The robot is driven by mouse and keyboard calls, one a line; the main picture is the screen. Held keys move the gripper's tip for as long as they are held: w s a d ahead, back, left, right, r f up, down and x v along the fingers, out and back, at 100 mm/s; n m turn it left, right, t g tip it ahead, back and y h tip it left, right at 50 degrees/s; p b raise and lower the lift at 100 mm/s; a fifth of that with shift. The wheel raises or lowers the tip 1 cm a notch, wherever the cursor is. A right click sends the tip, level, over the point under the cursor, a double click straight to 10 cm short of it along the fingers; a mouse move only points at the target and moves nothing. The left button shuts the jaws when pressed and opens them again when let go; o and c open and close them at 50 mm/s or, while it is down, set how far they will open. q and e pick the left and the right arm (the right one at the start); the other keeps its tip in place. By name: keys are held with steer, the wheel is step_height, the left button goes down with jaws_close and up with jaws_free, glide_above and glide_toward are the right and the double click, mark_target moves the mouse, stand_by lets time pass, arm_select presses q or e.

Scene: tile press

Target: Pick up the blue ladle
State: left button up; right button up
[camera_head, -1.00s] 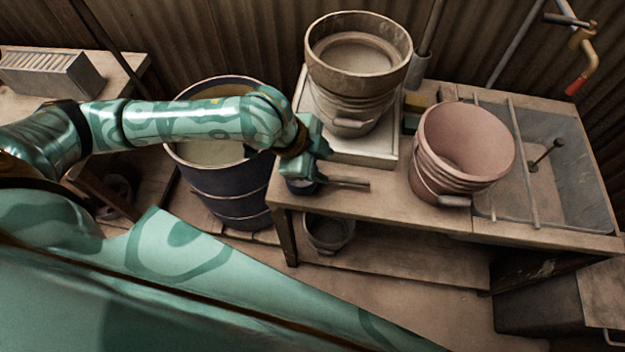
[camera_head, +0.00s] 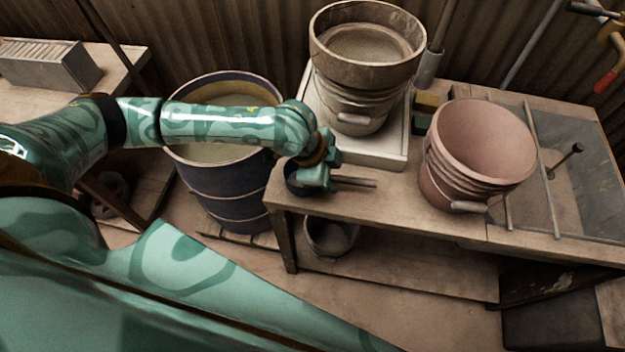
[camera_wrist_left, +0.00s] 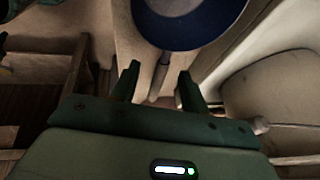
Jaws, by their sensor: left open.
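The blue ladle lies at the front left corner of the workbench. Its dark round bowl (camera_head: 293,184) shows partly behind my left gripper (camera_head: 322,178), and a thin handle (camera_head: 357,183) sticks out to the right. In the left wrist view the bowl (camera_wrist_left: 190,28) has a blue rim and a pale inside at the top. There the handle (camera_wrist_left: 161,70) runs down from the bowl between the two open fingers of my left gripper (camera_wrist_left: 158,82). I cannot tell whether the fingers touch it. My right gripper is not in view.
A pink bucket (camera_head: 478,150) stands on the workbench (camera_head: 400,205) to the right. A stacked bucket and sieve (camera_head: 358,100) stand behind the ladle on a pale tray (camera_head: 390,158). A dark barrel (camera_head: 225,190) stands left of the bench. A small bucket (camera_head: 330,235) sits below.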

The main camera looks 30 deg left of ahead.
mark_target(336, 177)
arm_select(q)
steer(key=b+x, duration=0.2)
steer(key=x, duration=0.2)
steer(key=shift+w+f, duration=0.2)
steer(key=shift+r, duration=0.15)
jaws_close()
